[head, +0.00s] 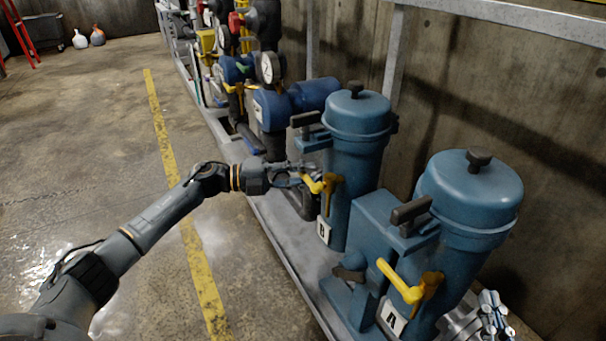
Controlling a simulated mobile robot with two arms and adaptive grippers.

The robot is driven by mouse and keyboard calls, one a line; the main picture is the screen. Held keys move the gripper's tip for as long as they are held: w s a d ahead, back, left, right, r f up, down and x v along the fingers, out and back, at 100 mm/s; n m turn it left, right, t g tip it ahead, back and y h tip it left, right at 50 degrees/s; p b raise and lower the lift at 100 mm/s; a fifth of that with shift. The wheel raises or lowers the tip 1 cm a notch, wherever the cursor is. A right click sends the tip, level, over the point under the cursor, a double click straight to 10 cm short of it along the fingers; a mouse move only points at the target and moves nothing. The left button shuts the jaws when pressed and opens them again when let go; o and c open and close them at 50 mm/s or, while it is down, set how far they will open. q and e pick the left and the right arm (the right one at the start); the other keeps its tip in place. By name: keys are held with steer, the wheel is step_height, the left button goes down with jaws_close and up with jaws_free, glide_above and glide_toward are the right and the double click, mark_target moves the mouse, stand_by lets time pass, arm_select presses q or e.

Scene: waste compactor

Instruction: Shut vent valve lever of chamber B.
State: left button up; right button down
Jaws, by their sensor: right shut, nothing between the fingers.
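Chamber B is the farther blue canister (357,150), with a white B label (323,231) low on its side. Its yellow vent valve lever (328,188) is on the canister's left side, and its handle points left toward my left gripper. My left gripper (306,175) is at the handle's end, with its fingers apart. I cannot tell whether they touch the handle. My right gripper (491,309) is shut and empty at the lower right, beside the base of the nearer canister.
The nearer blue canister (470,200) has an A label (392,318) and its own yellow lever (403,282). Black-handled clamps (411,211) stick out nearby. Pipes and a gauge (267,67) stand farther back. A concrete wall is behind; the floor left of the yellow line (200,270) is open.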

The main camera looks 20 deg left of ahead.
arm_select(q)
steer(key=shift+o, duration=0.2)
steer(key=v, duration=1.2)
stand_by(0.4)
